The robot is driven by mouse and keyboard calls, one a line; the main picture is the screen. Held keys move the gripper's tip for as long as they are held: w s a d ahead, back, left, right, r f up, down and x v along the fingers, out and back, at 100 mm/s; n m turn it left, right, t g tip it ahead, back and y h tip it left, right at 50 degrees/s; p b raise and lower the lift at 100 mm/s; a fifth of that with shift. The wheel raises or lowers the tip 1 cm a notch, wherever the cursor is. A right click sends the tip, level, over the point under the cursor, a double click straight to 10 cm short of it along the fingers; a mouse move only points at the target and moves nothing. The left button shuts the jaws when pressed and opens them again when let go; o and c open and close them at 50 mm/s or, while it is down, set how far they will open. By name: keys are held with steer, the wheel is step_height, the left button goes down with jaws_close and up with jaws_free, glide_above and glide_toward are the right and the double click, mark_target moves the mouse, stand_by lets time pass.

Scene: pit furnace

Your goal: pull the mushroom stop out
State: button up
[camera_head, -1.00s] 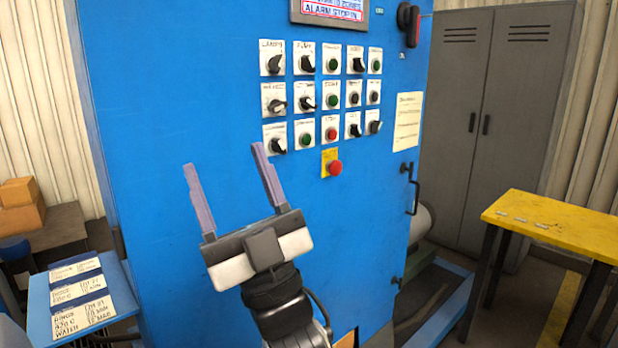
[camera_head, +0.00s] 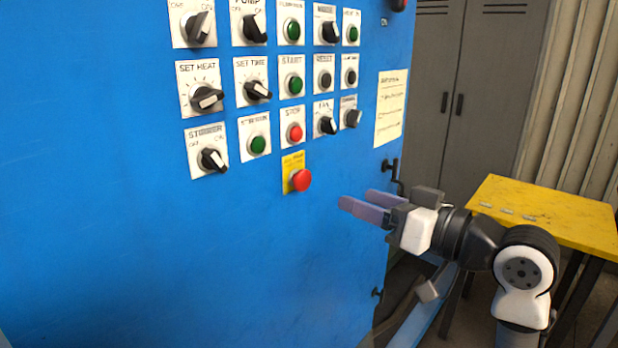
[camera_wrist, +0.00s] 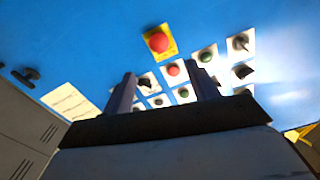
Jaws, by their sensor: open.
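The mushroom stop (camera_head: 300,180) is a red round button on a yellow plate (camera_head: 291,160), low on the blue cabinet front, below the red STOP button (camera_head: 294,132). My gripper (camera_head: 358,205) is open and empty, to the right of the mushroom stop and slightly lower, apart from it. Its two purple-grey fingers point left in the head view. In the wrist view the mushroom stop (camera_wrist: 158,42) shows beyond the fingers (camera_wrist: 160,85), above the middle of the gap. Whether the stop is pressed in or out I cannot tell.
Rows of switches and buttons (camera_head: 257,90) fill the blue cabinet (camera_head: 110,200) above the mushroom stop. A paper notice (camera_head: 391,108) and a black door handle (camera_head: 391,168) are at the right. A yellow table (camera_head: 560,218) and grey locker (camera_head: 480,90) stand further right.

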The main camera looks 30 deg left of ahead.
mark_target(307, 180)
steer(key=a+p, duration=0.1)
steer(key=a, duration=0.2)
steer(key=w+a+p, duration=0.1)
steer(key=a, duration=0.3)
steer(key=a+p, duration=0.1)
steer(key=a, duration=0.3)
steer(key=shift+w+a, duration=0.15)
steer(key=shift+w, duration=0.2)
steer(key=shift+c, duration=0.5)
